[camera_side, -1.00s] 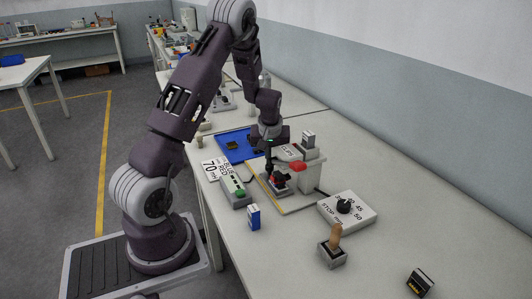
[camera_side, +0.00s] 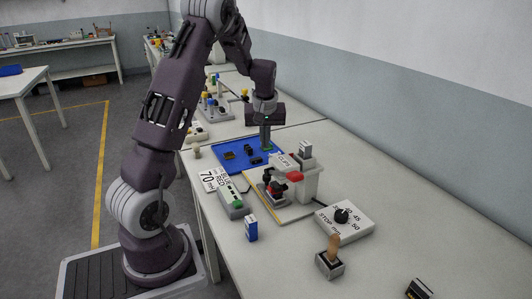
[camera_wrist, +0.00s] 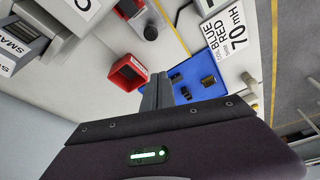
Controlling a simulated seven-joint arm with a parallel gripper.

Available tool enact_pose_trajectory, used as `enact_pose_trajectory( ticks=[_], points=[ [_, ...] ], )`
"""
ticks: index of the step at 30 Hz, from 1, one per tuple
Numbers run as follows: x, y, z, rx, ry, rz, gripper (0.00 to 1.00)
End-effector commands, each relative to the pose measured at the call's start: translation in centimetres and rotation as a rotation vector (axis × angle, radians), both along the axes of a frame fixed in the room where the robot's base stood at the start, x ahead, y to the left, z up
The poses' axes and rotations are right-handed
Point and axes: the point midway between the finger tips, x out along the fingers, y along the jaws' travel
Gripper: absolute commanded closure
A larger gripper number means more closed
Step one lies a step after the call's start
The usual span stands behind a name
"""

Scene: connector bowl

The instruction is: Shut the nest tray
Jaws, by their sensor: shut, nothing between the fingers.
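The work fixture (camera_side: 305,203) is a pale board with a yellow front edge and a grey block on it. A small grey nest (camera_side: 272,196) with black and red parts sits on the board, left of the block. Its black and red parts (camera_wrist: 130,8) show at the top of the wrist view, cut by the edge. I cannot tell whether the nest tray is fully in. My gripper (camera_side: 266,148) points down over the back right of the blue mat, behind the fixture and clear of the nest. Its fingers (camera_wrist: 158,92) are together and empty.
The blue mat (camera_side: 224,162) holds several small dark parts. A red open box (camera_wrist: 127,72) stands near my fingers. A green-buttoned box (camera_side: 230,203), a blue pack (camera_side: 251,229), a dial box (camera_side: 357,226) and a wooden-handled item (camera_side: 332,252) stand around the fixture.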

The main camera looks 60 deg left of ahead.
Motion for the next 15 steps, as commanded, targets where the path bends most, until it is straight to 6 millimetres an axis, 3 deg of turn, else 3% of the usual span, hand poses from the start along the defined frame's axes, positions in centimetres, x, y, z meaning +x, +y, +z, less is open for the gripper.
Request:
enact_pose_trajectory(
  ticks=[3, 7, 11, 15],
  points=[
    [-3.1, 4.0, -1.0, -0.217, 0.022, 0.359, 1.00],
    [-5.3, 6.5, -0.8, -0.513, 0.002, 0.706, 1.00],
    [-5.9, 7.2, -0.1, -0.670, -0.015, 0.838, 1.00],
    [-5.6, 6.6, -1.2, -0.690, -0.013, 0.849, 1.00]
  ],
)
